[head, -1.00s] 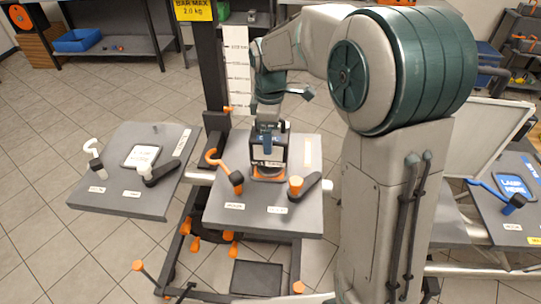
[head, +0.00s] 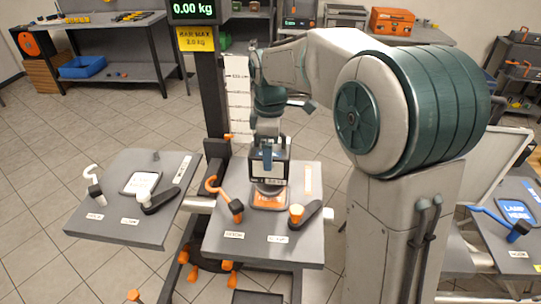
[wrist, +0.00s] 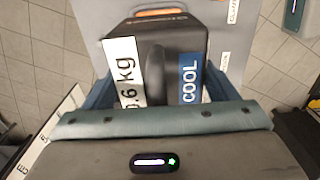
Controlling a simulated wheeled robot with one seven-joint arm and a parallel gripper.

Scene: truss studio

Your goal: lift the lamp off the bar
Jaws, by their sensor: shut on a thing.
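The lamp (head: 268,170) is a dark box with white and blue labels. In the head view it hangs just above the orange-marked square (head: 270,202) on the middle grey plate (head: 225,250), which sits on the horizontal silver bar (head: 329,214). My gripper (head: 268,150) points down and is shut on the lamp from above. In the wrist view the lamp (wrist: 155,65) fills the space between the blue fingers, with its "0.6 kg" and "COOL" labels showing. The lamp's underside is hidden.
An orange hook clamp (head: 228,203) and a black lever with an orange knob (head: 297,212) flank the square closely. A dark upright post (head: 210,90) stands behind left, its display (head: 193,9) reading 0.00 kg. A left plate (head: 110,225) holds white clamps.

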